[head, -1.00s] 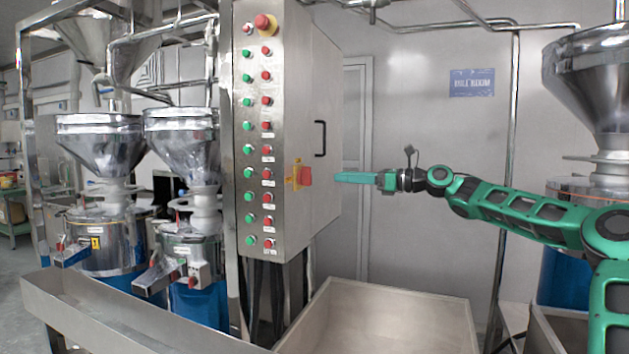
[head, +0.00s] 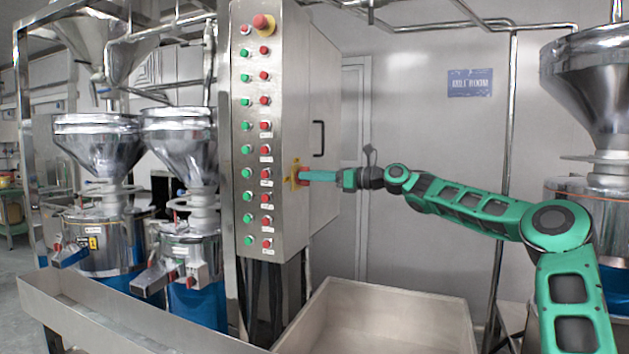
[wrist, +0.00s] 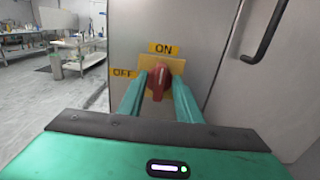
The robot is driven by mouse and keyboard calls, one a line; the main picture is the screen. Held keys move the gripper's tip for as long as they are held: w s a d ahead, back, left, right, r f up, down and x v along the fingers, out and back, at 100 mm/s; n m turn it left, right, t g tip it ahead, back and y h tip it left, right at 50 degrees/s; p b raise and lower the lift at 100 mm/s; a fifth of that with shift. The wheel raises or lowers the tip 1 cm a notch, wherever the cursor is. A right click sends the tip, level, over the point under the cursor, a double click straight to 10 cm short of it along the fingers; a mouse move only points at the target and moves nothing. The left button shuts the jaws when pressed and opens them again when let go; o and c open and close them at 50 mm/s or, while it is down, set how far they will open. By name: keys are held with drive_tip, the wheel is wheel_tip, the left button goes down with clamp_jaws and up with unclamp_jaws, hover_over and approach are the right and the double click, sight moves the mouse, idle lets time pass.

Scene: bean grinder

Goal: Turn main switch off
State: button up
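The main switch is a red rotary knob (wrist: 158,84) on a yellow plate (wrist: 174,66) on the side of the steel control cabinet. The plate reads ON above the knob and OFF to its left. The knob's handle stands about upright, in line with ON. In the head view the plate (head: 294,174) shows, but my fingers cover much of the knob. My gripper (head: 308,176) is at the switch. In the wrist view its two green fingers are open, one on each side of the knob. I cannot tell whether they touch it.
The cabinet (head: 285,80) front carries rows of green and red buttons and an emergency stop (head: 263,23). A black door handle (head: 319,138) sticks out above my gripper. A steel bin (head: 385,310) lies below. Steel hoppers (head: 97,145) stand left.

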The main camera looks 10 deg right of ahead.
clamp_jaws()
drive_tip(key=n, duration=1.4)
drive_tip(key=shift+s+a+f, duration=0.3)
drive_tip(key=shift+s+a, duration=0.05)
drive_tip(key=shift+s, duration=0.05)
drive_tip(key=shift+f+n, duration=0.15)
drive_tip(key=shift+n, duration=0.8)
drive_tip(key=shift+f+n, duration=0.1)
drive_tip(key=shift+n, duration=0.85)
drive_tip(key=shift+s+a, duration=0.1)
unclamp_jaws()
drive_tip(key=shift+f, duration=0.1)
